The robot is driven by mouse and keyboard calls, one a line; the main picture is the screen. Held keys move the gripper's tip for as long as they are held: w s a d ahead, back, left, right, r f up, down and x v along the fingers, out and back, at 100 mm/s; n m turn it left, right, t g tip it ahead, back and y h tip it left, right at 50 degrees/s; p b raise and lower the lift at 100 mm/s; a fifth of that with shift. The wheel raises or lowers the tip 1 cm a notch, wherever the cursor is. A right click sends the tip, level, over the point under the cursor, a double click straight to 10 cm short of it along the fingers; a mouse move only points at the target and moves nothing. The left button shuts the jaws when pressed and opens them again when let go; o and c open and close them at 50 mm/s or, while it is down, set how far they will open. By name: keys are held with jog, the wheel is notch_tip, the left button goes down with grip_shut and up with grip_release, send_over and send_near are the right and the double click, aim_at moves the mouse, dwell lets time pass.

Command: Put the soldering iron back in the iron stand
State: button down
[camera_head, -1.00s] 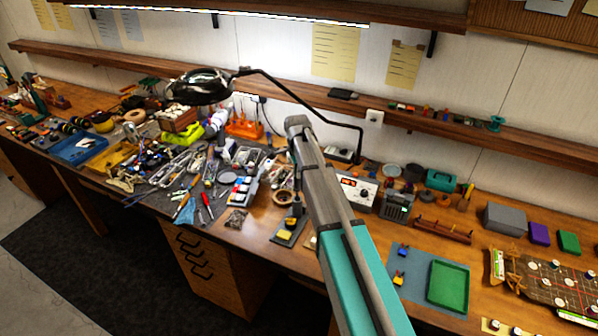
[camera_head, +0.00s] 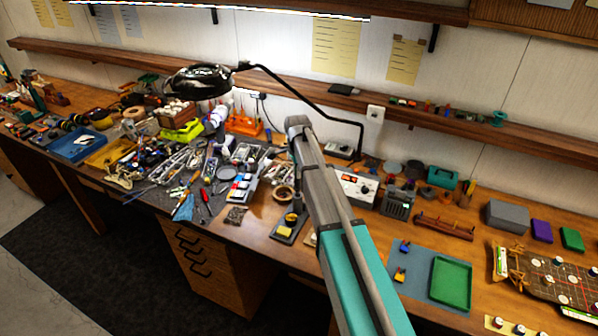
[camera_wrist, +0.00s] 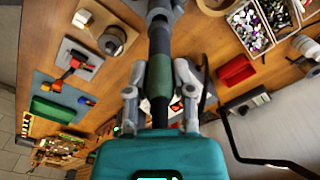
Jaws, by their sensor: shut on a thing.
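The soldering iron (camera_wrist: 158,76), with a dark shaft and a green grip, is between the fingers of my gripper (camera_wrist: 160,98) in the wrist view. My gripper is shut on its grip. The iron's far end points to the top of the wrist view, where a grey part of what looks like the iron stand (camera_wrist: 156,7) shows. In the head view the stand (camera_head: 287,232), a dark base with a yellow pad, sits near the bench's front edge, just left of my arm. My arm hides the gripper there. I cannot tell whether the iron touches the stand.
A soldering station (camera_head: 356,187) stands right of my arm. A blue mat with a green tray (camera_head: 451,283) lies to the right. Tools crowd the left bench. A magnifier lamp (camera_head: 200,80) hangs above.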

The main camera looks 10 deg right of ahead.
jog(key=shift+f+b, duration=1.4)
jog(key=shift+f, duration=0.05)
jog(key=shift+c, duration=2)
grip_release()
jog(key=o, duration=0.4)
jog(key=shift+w+r, duration=0.1)
jog(key=shift+r, duration=0.1)
jog(key=shift+r+p, duration=4.35)
jog(key=shift+p, duration=0.2)
jog(key=shift+f, duration=0.1)
